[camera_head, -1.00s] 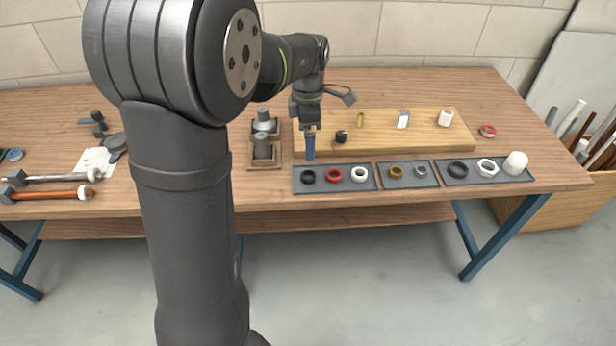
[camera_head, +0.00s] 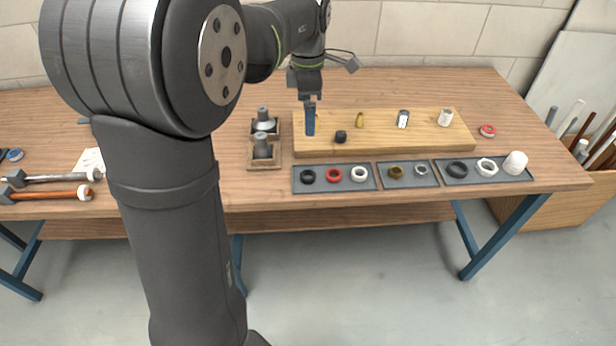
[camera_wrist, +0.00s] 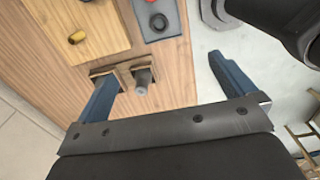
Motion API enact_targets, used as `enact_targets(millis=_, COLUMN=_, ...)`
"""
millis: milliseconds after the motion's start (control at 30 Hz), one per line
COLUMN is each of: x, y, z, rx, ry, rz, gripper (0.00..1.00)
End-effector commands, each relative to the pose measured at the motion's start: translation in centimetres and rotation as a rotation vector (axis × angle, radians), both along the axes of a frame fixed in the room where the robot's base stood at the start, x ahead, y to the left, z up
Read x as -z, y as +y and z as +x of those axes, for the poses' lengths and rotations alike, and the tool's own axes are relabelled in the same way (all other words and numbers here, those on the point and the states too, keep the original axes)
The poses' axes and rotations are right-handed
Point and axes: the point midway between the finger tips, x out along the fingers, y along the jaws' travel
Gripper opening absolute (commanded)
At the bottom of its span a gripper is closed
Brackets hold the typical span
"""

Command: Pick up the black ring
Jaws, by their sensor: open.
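The black ring (camera_head: 307,176) lies at the left end of the left grey tray (camera_head: 320,188), beside a red ring (camera_head: 333,175) and a white ring (camera_head: 359,174). In the wrist view the black ring (camera_wrist: 158,22) shows near the top edge, beyond the fingertips. My gripper (camera_head: 310,133) is above the left end of the wooden board, farther back than the black ring and apart from it. In the wrist view my gripper (camera_wrist: 166,68) has its two blue fingers spread wide, with nothing held between them.
The wooden board (camera_head: 400,148) carries a black fitting (camera_head: 341,136) and several other fittings. Two grey parts stand in wooden holders (camera_head: 264,165) left of the board. More trays (camera_head: 408,183) with rings continue right. The table's front edge lies just before the trays.

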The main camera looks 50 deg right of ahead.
Motion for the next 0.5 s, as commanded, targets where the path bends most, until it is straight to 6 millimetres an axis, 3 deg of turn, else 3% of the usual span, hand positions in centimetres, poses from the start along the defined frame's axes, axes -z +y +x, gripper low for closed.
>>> enact_targets(millis=200, x=-2.2, y=0.0, z=0.0, rx=0.0, ry=-0.001, rz=-0.001, gripper=1.0)
enact_targets(millis=500, x=-2.5, y=0.0, z=0.0, rx=0.0, ry=0.0, rz=0.0, gripper=0.98)
